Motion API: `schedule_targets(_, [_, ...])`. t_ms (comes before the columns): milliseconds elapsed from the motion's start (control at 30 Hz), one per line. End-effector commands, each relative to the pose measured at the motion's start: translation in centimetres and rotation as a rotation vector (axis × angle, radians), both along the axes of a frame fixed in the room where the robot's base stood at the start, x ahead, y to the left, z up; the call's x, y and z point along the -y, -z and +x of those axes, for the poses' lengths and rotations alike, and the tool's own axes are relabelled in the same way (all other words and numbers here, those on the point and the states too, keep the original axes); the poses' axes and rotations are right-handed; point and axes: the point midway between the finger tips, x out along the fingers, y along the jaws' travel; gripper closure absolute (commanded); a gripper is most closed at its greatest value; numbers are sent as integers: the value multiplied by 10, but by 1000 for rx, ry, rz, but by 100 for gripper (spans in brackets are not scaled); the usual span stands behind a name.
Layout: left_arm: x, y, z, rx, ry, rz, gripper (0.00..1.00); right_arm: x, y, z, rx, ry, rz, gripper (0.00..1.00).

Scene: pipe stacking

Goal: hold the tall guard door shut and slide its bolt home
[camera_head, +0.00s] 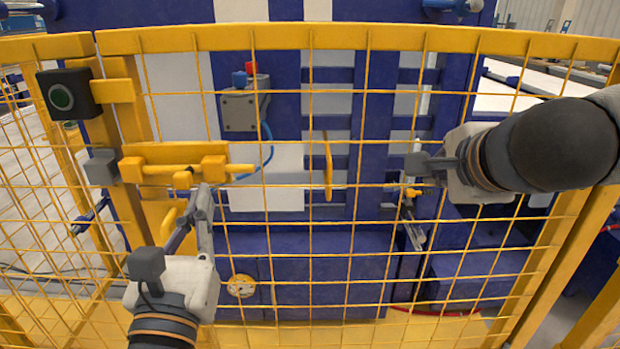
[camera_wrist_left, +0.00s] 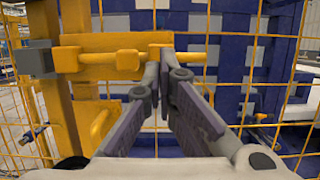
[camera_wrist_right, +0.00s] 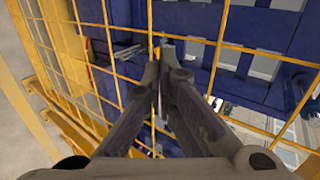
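The guard door (camera_head: 290,38) is a tall yellow frame with wire mesh; its left edge stands close beside the yellow post. The yellow bolt (camera_head: 185,170) lies level across the door's left edge, its rod sticking out to the right of its bracket. It also shows in the left wrist view (camera_wrist_left: 128,60). A grey block (camera_head: 102,167) sits left of the bolt; whether the rod enters it I cannot tell. My left gripper (camera_head: 205,192) is shut, just below the bolt's right bracket; contact is unclear. My right gripper (camera_head: 412,165) is shut at the mesh, right of the yellow handle (camera_head: 328,167).
Behind the mesh are blue machinery (camera_head: 320,262) and a grey box with a red button (camera_head: 240,108). A yellow curved piece (camera_wrist_left: 100,125) stands below the bolt, close to my left gripper.

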Motion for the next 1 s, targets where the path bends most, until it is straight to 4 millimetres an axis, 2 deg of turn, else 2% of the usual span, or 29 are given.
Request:
schedule_targets(267, [0, 0, 0, 0, 0, 0, 100, 0, 0, 1, 0, 0, 0, 100])
schedule_targets(733, [0, 0, 0, 0, 0, 0, 100, 0, 0, 20, -1, 1, -1, 100])
schedule_targets(1000, [0, 0, 0, 0, 0, 0, 100, 0, 0, 20, -1, 1, -1, 100])
